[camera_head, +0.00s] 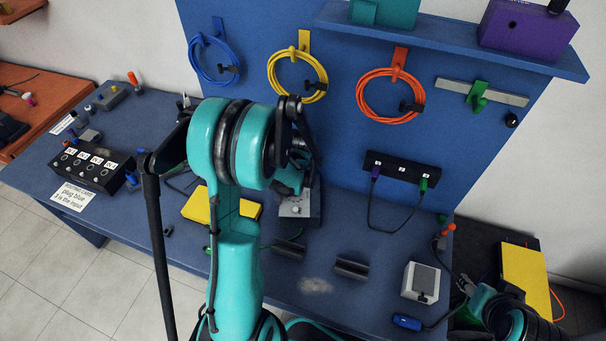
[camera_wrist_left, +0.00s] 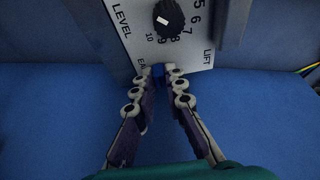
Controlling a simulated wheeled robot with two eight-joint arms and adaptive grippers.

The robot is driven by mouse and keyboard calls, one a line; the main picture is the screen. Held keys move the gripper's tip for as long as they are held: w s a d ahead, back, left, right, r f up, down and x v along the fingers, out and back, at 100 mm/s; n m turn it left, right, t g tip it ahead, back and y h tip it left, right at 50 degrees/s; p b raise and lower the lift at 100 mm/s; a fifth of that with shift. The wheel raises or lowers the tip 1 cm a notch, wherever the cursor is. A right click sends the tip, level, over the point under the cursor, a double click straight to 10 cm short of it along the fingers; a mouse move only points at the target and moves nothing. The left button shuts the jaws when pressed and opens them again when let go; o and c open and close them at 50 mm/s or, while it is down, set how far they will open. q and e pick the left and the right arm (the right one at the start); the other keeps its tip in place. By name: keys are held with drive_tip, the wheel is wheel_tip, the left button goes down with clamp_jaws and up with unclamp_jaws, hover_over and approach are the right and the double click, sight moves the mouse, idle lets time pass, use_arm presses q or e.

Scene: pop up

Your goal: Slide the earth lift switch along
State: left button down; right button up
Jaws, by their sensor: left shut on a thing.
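In the left wrist view, a pale panel (camera_wrist_left: 140,32) with printed "LEVEL" and "LIFT" carries a black dial (camera_wrist_left: 168,18) with a white mark. The earth lift switch (camera_wrist_left: 158,69) shows as a small blue piece at the panel's lower edge, mostly hidden by my fingertips. My left gripper (camera_wrist_left: 159,77) is shut on this switch. In the head view, the panel's grey box (camera_head: 297,207) stands at the foot of the blue wall, partly hidden behind my left arm. My right gripper (camera_head: 466,286) is at the lower right, away from the panel; its fingers are too small to judge.
Blue, yellow and orange cable coils hang on the pegboard (camera_head: 340,60).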

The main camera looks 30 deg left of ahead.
use_arm(q)
drive_tip(key=shift+s+a, duration=0.35)
drive_tip(key=shift+a, duration=0.25)
drive_tip(key=shift+s+a, duration=0.35)
drive_tip(key=shift+a, duration=0.2)
drive_tip(key=c, duration=1.5)
unclamp_jaws()
drive_tip(key=shift+r, duration=0.1)
